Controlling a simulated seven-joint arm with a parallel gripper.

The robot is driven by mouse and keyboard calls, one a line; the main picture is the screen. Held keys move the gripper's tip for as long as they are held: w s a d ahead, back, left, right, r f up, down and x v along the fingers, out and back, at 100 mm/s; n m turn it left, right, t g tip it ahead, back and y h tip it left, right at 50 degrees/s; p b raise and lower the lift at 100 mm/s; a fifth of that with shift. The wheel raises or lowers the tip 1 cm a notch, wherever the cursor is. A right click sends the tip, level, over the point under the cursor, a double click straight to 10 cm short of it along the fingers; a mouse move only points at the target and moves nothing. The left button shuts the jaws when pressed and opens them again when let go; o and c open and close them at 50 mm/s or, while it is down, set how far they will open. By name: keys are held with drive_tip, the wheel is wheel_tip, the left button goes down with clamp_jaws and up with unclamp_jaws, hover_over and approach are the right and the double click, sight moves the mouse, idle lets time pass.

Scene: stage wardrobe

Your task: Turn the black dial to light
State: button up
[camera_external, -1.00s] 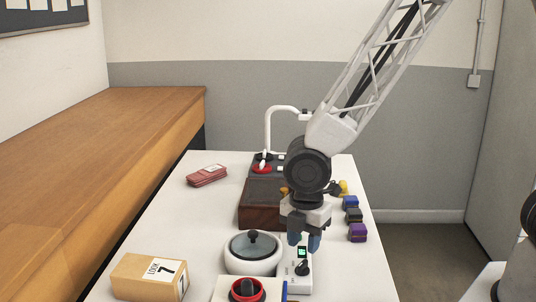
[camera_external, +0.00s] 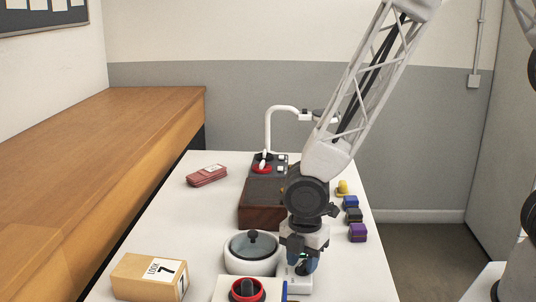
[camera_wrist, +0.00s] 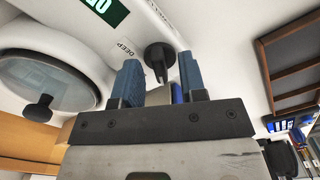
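The black dial (camera_wrist: 158,62) is a small round knob with a raised grip bar, on a white device (camera_wrist: 165,15). A printed label reading DEEP lies beside it, and a green-lit display (camera_wrist: 106,8) shows at the top edge of the wrist view. In the external view the device (camera_external: 299,288) stands on the white table, with its dial mostly hidden by my gripper. My gripper (camera_wrist: 158,58) is open, its two blue fingers on either side of the dial in the wrist picture. I cannot tell whether either finger touches it. No LIGHT label is readable.
A lidded white pot (camera_external: 240,266) stands close to the device's left. A red-ringed black knob (camera_external: 246,290) is in front. A cardboard box (camera_external: 140,277), a dark brown case (camera_external: 260,217), red booklets (camera_external: 207,175) and small coloured blocks (camera_external: 357,233) surround it.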

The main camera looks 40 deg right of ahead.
clamp_jaws()
drive_tip(key=shift+m, duration=0.3)
drive_tip(key=m, duration=1.1)
idle(0.4)
idle(0.4)
unclamp_jaws()
drive_tip(key=shift+r, duration=0.15)
